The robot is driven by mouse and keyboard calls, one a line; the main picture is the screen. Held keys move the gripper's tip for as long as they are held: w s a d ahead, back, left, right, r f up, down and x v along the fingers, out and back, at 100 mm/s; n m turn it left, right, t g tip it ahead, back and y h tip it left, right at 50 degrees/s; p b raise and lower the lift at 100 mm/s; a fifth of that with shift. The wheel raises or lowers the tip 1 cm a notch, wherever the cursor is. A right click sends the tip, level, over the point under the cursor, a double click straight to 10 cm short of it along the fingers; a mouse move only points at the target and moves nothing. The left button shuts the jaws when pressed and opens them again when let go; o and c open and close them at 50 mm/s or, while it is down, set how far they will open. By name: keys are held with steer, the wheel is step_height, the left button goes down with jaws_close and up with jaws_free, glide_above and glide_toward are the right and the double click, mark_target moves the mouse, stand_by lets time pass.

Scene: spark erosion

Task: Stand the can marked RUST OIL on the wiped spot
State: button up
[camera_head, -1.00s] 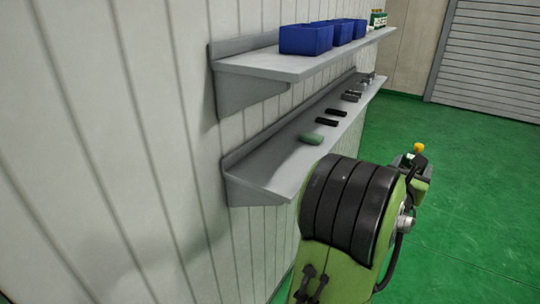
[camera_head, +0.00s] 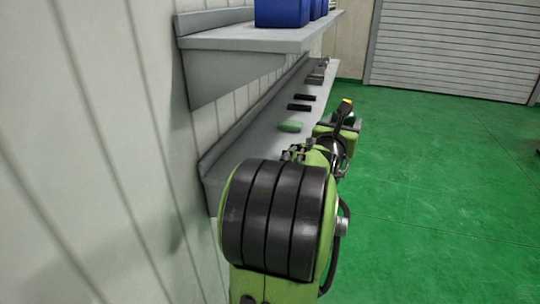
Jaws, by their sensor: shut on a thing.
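My gripper (camera_head: 342,116) is at the far end of my green and black arm, to the right of the lower shelf. It is shut on a small yellow-topped can (camera_head: 346,101). My gripper partly hides the can, and no marking on it can be read. The can seems roughly upright, out past the shelf's front edge and apart from it. I cannot make out the wiped spot. The lower shelf (camera_head: 258,137) is grey, and my arm hides part of its near end.
A green block or pad (camera_head: 290,126) and two black bars (camera_head: 302,102) lie on the lower shelf, with grey metal pieces (camera_head: 317,76) farther along. The upper shelf (camera_head: 225,36) carries blue bins (camera_head: 281,12). The green floor (camera_head: 440,170) at right is clear.

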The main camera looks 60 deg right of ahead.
steer(key=w+a+b, duration=0.2)
steer(key=w+a, duration=0.1)
steer(key=w, duration=1.5)
steer(key=f, duration=0.2)
steer(key=f+b, duration=0.1)
steer(key=f, duration=0.1)
steer(key=f+b, duration=0.1)
steer(key=f, duration=0.1)
steer(key=shift+s+f, duration=0.25)
steer(key=shift+f, duration=0.15)
steer(key=shift+w, duration=0.15)
steer(key=o, duration=1.3)
steer(key=a+b, duration=0.2)
steer(key=a, duration=0.9)
steer(key=shift+a, duration=0.55)
